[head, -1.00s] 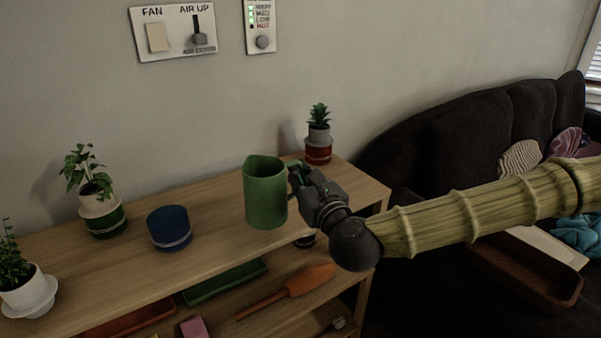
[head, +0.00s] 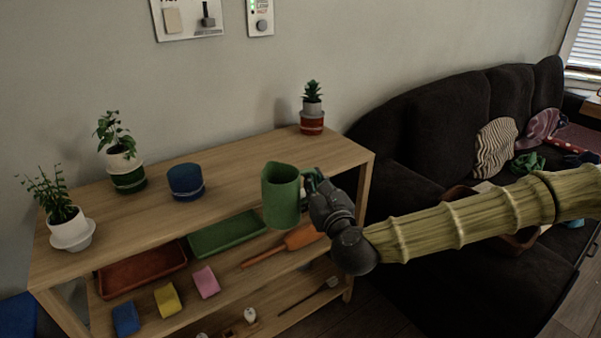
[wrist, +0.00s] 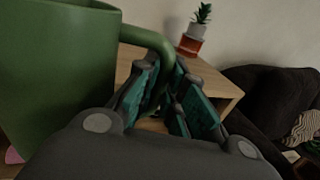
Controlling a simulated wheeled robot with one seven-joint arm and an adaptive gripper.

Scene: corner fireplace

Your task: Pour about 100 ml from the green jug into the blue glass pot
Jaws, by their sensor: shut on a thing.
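The green jug (head: 281,196) is upright in the head view, in front of the shelf's top near its right part. My gripper (head: 314,186) is shut on the jug's handle, on the jug's right side. In the wrist view the jug (wrist: 55,75) fills the left, and its handle runs between the fingers of my gripper (wrist: 170,95). The inside of the jug is too dark to tell its contents. The blue glass pot (head: 186,181) stands on the wooden top, left of the jug and apart from it. It has a pale band low down.
A white-potted plant (head: 68,227), a green-banded plant pot (head: 127,175) and a red-banded succulent pot (head: 312,121) stand on the wooden shelf unit (head: 235,165). Lower shelves hold a green tray (head: 228,234), a rust tray (head: 142,270) and sponges. A dark sofa (head: 430,140) stands right.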

